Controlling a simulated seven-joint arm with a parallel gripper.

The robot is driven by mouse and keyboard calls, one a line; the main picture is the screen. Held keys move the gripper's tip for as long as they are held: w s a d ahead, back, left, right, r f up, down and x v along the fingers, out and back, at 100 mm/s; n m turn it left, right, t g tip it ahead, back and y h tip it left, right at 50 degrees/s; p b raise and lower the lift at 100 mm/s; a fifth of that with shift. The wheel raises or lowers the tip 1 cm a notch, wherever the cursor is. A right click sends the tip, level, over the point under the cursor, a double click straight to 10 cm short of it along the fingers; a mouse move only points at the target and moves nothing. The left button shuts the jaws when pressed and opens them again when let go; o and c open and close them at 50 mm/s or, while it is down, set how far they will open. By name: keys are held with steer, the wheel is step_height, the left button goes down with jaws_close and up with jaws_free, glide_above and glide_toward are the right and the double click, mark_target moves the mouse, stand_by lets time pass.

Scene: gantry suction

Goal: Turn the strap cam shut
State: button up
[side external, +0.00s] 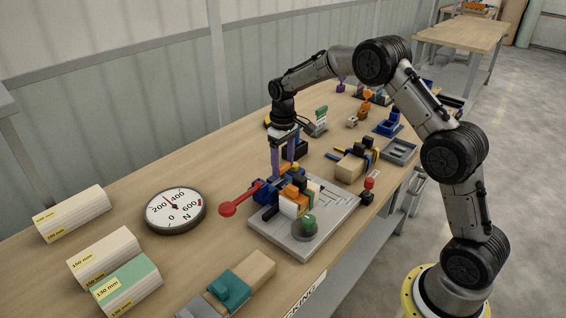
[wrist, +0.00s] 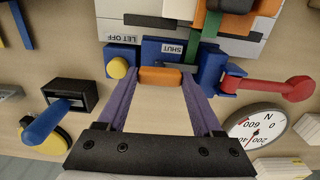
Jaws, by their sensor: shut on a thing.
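The strap cam's blue body (wrist: 172,54) carries a "SHUT" label on one block and a "LET OFF" label beside it in the wrist view. My gripper (wrist: 160,78) has purple fingers, closed on the two ends of a short orange bar (wrist: 160,75) in front of the "SHUT" block. In the side view my gripper (side external: 283,174) points down at the back of the grey fixture plate (side external: 330,222). A red lever (wrist: 270,86) with a round knob sticks out to the right of the blue body. The fingertips' contact is hard to see in the side view.
A round dial gauge (side external: 175,211) and white blocks (side external: 72,213) stand to the left. Orange, white and green blocks crowd the plate beside my gripper. A green knob (side external: 308,222) is at its front. A wooden block with a strap (side external: 355,163) lies to the right.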

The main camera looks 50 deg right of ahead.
mark_target(283, 165)
steer(key=shift+r, duration=0.1)
steer(key=o, duration=1.4)
steer(key=shift+c, duration=0.2)
step_height(283, 165, up, 14)
